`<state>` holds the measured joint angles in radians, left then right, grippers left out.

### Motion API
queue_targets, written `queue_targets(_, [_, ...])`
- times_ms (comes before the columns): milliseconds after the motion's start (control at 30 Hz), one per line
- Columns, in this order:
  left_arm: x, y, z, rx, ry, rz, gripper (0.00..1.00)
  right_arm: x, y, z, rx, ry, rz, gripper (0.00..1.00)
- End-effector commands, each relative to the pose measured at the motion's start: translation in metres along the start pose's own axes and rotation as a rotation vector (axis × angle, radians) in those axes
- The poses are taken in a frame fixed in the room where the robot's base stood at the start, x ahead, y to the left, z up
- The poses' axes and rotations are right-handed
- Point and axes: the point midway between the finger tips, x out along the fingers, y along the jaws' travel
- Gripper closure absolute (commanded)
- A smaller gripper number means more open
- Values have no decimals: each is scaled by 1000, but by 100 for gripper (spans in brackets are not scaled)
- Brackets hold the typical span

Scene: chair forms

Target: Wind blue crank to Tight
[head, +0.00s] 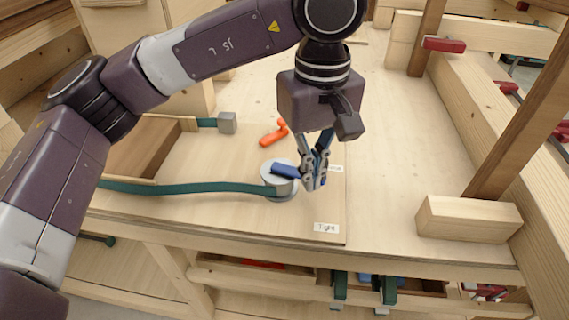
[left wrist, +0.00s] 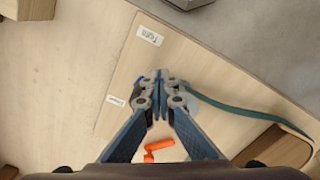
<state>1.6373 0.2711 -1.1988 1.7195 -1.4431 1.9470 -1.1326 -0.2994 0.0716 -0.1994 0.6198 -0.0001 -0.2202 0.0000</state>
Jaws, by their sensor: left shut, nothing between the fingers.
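The blue crank (head: 286,170) sits on a round grey drum (head: 279,186) near the front of the board, in the head view. My left gripper (head: 313,186) points down at the right end of the crank, its fingers shut and empty. I cannot tell whether they touch the crank. In the left wrist view the shut fingertips (left wrist: 160,76) hide most of the crank. The white "Tight" label (head: 326,228) lies at the board's front right; it also shows in the left wrist view (left wrist: 149,36). My right gripper is not in view.
A green strap (head: 190,187) runs left from the drum. An orange handle (head: 271,135) lies behind it, with a grey block (head: 227,123) to its left. A wooden block (head: 468,219) stands right; the bench between is clear.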

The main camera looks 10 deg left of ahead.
Motion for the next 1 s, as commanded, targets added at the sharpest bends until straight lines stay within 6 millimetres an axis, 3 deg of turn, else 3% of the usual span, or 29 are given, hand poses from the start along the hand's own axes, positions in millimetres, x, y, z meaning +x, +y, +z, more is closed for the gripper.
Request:
queue_targets(333, [-8,3,1,2,-2,10,100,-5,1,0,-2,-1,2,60])
queue_targets(1000, [-75,1,0,0,-1,5,100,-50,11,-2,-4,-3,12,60])
